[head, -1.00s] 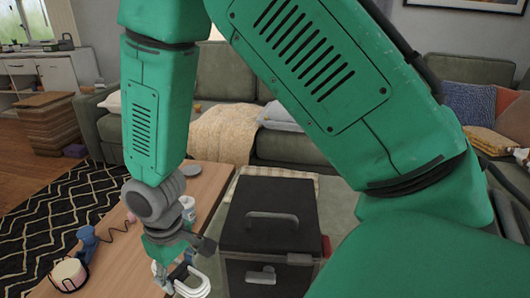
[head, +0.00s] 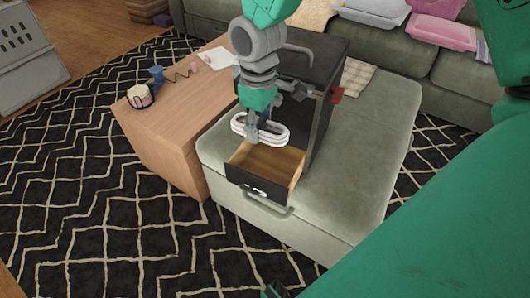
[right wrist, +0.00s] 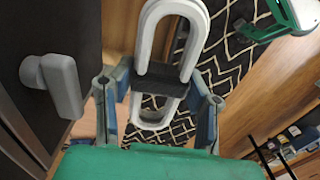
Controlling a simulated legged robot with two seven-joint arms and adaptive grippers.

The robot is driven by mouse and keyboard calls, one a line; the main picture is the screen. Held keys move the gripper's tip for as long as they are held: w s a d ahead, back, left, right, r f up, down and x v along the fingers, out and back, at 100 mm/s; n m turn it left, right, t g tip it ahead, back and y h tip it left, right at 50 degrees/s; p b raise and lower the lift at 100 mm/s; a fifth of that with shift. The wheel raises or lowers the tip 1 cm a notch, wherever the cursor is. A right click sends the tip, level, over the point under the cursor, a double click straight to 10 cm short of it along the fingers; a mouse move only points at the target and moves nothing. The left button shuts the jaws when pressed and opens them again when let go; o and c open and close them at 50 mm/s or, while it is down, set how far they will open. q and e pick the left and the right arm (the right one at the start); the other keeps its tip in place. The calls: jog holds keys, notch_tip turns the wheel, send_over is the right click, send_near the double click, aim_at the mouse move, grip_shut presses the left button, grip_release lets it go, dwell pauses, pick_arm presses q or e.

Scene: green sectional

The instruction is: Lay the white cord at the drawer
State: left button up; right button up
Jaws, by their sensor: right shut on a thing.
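The white cord (head: 272,131) is a bundled loop with a dark band around its middle. My right gripper (head: 253,128) is shut on it, and the cord also shows between the fingers in the right wrist view (right wrist: 173,28). The drawer (head: 262,187) is pulled out of a dark box (head: 325,60), and its wooden inside looks empty where it shows. In the head view the cord appears over the drawer's back left part; its exact height cannot be told. The gripper and wrist hide part of the box's front. My left gripper does not show clearly.
The box stands on a green ottoman (head: 365,170) with bare room to the right. A grey knob (right wrist: 60,85) is close left of the gripper.

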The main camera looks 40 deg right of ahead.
notch_tip(320, 180, down, 12)
jog(key=b, duration=0.4)
jog(key=shift+r, duration=0.15)
jog(key=shift+s, duration=0.1)
jog(key=shift+f, duration=0.55)
